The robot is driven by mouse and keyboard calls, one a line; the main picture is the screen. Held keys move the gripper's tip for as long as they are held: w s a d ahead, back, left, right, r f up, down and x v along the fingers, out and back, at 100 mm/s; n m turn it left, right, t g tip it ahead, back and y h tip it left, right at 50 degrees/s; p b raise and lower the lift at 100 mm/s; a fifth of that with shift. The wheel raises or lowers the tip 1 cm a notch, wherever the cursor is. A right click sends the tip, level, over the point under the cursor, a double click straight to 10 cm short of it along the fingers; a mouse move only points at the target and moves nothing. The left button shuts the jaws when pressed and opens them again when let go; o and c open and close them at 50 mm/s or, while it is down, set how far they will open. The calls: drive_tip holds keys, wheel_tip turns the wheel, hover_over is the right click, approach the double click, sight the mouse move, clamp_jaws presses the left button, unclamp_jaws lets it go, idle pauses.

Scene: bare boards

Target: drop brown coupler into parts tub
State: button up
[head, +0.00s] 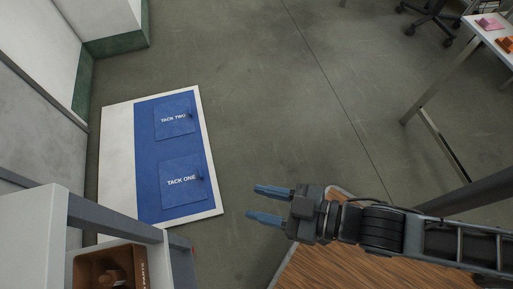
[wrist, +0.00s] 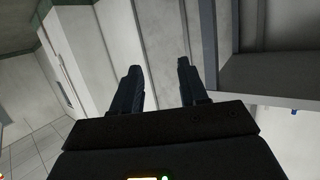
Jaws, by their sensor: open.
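The brown parts tub (head: 142,267) is at the lower left of the head view, cut off by the bottom edge, with the lettering "PARTS" partly readable on its side. A brown piece (head: 113,275) lies inside it; it may be the brown coupler, but its shape is not clear. My gripper (head: 253,202) is open and empty, in the air to the right of the tub and well apart from it, with its fingers pointing left. In the wrist view the two fingers of my gripper (wrist: 159,66) stand apart with nothing between them. The tub is not recognisable there.
A grey-white shelf or stand (head: 40,225) borders the tub. A blue-and-white board (head: 148,205) with panels "TACK ONE" and "TACK TWO" lies beyond. A wooden surface (head: 320,268) is below my arm. A white table (head: 490,35) holds small pink and orange things. Open floor lies mid-view.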

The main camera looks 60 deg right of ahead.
drive_tip(key=s+d+r+m+h, duration=0.1)
drive_tip(key=s+d+r+h, duration=0.1)
drive_tip(key=r, duration=0.4)
drive_tip(key=s+d+r+m+h, duration=0.2)
drive_tip(key=s+d+r, duration=0.2)
drive_tip(key=s+r, duration=0.2)
drive_tip(key=shift+d+r+t, duration=0.2)
drive_tip(key=shift+d+t, duration=0.1)
drive_tip(key=shift+d, duration=0.05)
wheel_tip(320, 180, up, 11)
drive_tip(key=p, duration=1)
drive_tip(key=shift+f+p, duration=0.2)
drive_tip(key=shift+p, duration=0.2)
